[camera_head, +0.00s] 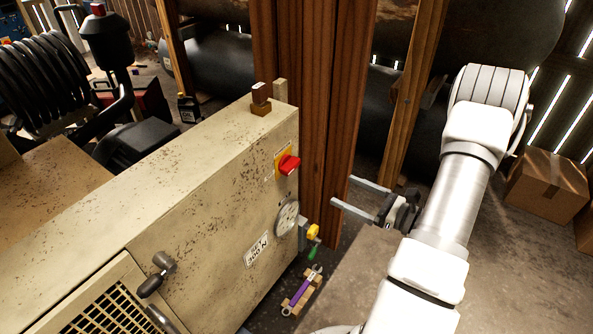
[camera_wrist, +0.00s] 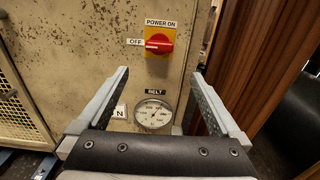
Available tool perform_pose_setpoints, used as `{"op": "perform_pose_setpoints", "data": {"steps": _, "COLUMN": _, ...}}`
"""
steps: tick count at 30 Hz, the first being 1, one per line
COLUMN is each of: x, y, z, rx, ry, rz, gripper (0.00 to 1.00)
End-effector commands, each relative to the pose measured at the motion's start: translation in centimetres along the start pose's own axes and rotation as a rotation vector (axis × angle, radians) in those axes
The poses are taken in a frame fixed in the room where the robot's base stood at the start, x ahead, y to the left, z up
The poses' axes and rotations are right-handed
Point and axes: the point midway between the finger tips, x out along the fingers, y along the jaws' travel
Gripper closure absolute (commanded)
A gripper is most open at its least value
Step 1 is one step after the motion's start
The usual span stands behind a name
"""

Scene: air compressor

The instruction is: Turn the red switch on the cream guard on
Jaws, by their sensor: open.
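The red switch (camera_head: 289,165) sits on a yellow plate on the front face of the cream guard (camera_head: 215,185). In the wrist view the red switch (camera_wrist: 159,44) lies with its handle roughly level, pointing toward the OFF label (camera_wrist: 135,42); a POWER ON label (camera_wrist: 161,23) is above it. My gripper (camera_head: 340,190) is open and empty, to the right of the guard and apart from the switch. In the wrist view its two fingers (camera_wrist: 162,80) stand wide apart, with the switch ahead between and beyond their tips.
A round gauge (camera_wrist: 153,114) under a BELT label is on the guard below the switch. Wooden posts (camera_head: 315,110) stand just behind and right of the guard. A yellow-topped valve (camera_head: 312,232) sticks out low beside it. A cardboard box (camera_head: 547,185) stands far right.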

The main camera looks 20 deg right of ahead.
Motion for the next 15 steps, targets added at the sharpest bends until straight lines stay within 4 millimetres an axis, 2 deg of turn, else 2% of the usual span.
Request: {"op": "perform_pose_setpoints", "data": {"steps": 15, "x": 11.3, "y": 0.2, "z": -0.2, "rx": -0.003, "ry": 0.000, "rz": 0.008, "gripper": 0.00}}
